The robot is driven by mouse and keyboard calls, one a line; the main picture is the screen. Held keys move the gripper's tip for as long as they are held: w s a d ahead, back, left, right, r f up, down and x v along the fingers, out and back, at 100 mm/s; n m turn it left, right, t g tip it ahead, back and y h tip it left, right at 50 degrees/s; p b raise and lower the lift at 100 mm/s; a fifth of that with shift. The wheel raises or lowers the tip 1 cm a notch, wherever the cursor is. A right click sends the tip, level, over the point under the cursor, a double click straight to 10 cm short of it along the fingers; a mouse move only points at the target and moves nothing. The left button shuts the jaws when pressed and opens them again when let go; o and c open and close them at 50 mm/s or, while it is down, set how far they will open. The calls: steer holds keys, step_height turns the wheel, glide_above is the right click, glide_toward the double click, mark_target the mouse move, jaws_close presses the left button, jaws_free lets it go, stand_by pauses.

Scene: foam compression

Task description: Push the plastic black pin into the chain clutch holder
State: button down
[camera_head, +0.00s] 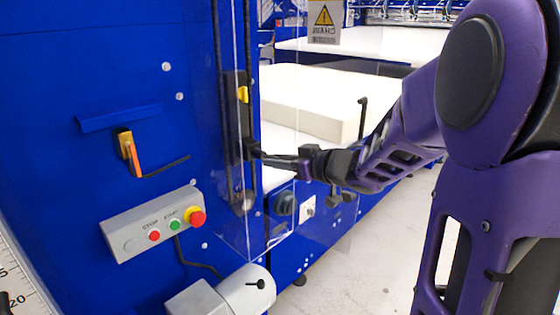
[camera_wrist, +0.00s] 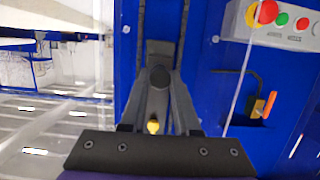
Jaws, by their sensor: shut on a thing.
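My gripper (camera_head: 252,153) reaches in from the right to the blue machine's front, next to the vertical chain (camera_head: 249,60). In the wrist view its two fingers are closed around the round, dark head of the black pin (camera_wrist: 159,77). A dark block (camera_wrist: 159,47), seemingly part of the chain clutch holder, lies directly beyond the fingertips. A yellow part (camera_head: 243,94) sits on a dark plate above my gripper; it also shows between the fingers in the wrist view (camera_wrist: 153,127). How deep the pin sits is hidden.
A clear guard panel (camera_head: 285,215) stands around the chain area, close to my arm. A grey control box (camera_head: 155,225) with buttons and an orange-handled switch (camera_head: 130,153) are on the blue wall to the left. A white foam block (camera_head: 310,105) lies behind.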

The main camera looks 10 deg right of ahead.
steer(key=shift+w+a, duration=0.3)
steer(key=shift+w, duration=0.15)
steer(key=c, duration=0.6)
jaws_free()
steer(key=shift+o, duration=0.2)
steer(key=s+d+p, duration=0.2)
steer(key=s+d, duration=0.1)
steer(key=s, duration=0.2)
steer(key=shift+d, duration=0.25)
stand_by(0.5)
stand_by(0.5)
